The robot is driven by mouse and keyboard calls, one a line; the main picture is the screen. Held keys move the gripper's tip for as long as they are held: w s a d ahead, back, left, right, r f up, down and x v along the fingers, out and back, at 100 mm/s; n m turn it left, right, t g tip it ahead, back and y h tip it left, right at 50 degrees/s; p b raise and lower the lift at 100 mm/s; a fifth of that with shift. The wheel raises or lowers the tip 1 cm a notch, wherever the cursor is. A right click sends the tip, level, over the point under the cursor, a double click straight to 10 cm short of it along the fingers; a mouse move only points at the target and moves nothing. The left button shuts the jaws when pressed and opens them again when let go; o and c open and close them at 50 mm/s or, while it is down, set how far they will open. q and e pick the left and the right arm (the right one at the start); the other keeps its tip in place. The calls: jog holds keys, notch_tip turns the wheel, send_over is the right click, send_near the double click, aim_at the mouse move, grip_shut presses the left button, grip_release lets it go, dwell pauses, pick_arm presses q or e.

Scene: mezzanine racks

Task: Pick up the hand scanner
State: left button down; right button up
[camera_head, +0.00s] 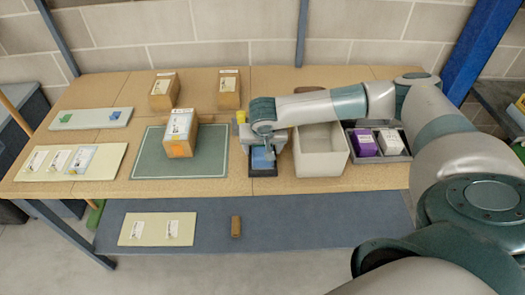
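My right arm reaches in from the right, and its gripper (264,147) points down over a small dark device with a blue face (263,161), at the front middle of the wooden table. This device may be the hand scanner, but the gripper covers its upper part. I cannot tell whether the fingers touch it, or whether they are open or shut. My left gripper is not in view.
A grey bin (320,163) stands just right of the device, then a dark tray (395,156) with purple and white boxes. To the left, a cardboard box (181,145) sits on a green mat (150,166). Two more boxes (163,92) (229,88) stand behind.

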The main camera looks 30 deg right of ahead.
jog(key=c, duration=1)
jog(key=shift+c, duration=0.2)
jog(key=shift+r+p, duration=0.45)
jog(key=shift+p, duration=0.25)
notch_tip(320, 180, up, 9)
jog(key=b, duration=0.4)
jog(key=shift+w+f+b, duration=0.1)
jog(key=shift+f+b, duration=0.1)
jog(key=shift+b, duration=0.1)
jog(key=shift+r, duration=0.5)
jog(key=shift+a, duration=0.15)
